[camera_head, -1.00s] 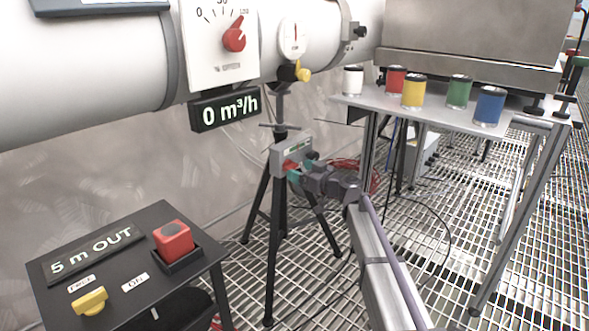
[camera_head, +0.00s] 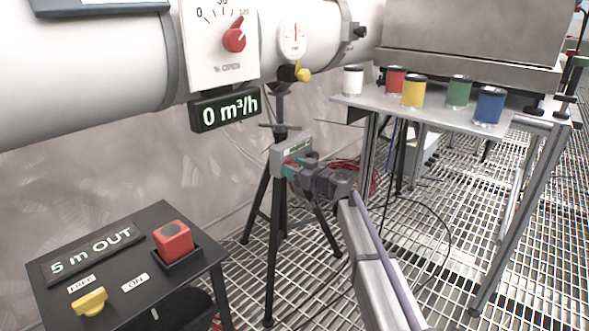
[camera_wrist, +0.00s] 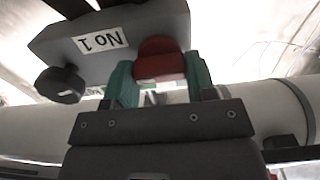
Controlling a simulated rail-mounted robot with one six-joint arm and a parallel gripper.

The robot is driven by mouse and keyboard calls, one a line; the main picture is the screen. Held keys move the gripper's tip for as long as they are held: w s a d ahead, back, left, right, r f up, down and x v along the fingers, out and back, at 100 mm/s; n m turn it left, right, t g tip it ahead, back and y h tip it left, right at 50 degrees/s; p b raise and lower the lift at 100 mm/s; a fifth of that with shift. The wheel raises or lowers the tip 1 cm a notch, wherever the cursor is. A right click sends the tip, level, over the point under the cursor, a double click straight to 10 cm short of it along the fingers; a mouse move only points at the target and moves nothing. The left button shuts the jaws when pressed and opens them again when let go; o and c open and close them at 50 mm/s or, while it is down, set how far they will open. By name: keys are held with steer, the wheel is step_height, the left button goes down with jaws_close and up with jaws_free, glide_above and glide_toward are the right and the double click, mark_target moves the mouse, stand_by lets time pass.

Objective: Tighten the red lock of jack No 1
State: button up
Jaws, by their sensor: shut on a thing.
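Jack No 1 is a black tripod stand (camera_head: 277,225) with a grey head box (camera_head: 283,158) under the white pipe. In the wrist view its grey box (camera_wrist: 120,45) carries the label No 1, upside down, and a dark round knob (camera_wrist: 60,86). The red lock (camera_wrist: 160,60) sticks out of the box and also shows as a small red patch in the head view (camera_head: 290,164). My gripper (camera_wrist: 160,75) has teal fingers, one on each side of the red lock, shut on it. In the head view my gripper (camera_head: 291,170) is at the box and partly covers the lock.
A table (camera_head: 440,112) at right holds several coloured cans. A control desk (camera_head: 130,265) with a red button (camera_head: 173,239) and yellow switch (camera_head: 90,301) stands front left. Cables lie on the grating.

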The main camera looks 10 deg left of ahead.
steer(key=shift+m, duration=0.5)
steer(key=m, duration=0.3)
steer(key=shift+m, duration=0.4)
steer(key=m, duration=0.4)
steer(key=shift+w+d+f+m, duration=0.1)
steer(key=shift+m, duration=0.2)
steer(key=m, duration=0.4)
steer(key=shift+f+m, duration=0.1)
steer(key=shift+m, duration=2.1)
steer(key=o, duration=0.9)
steer(key=shift+o, duration=0.2)
steer(key=shift+d, duration=0.1)
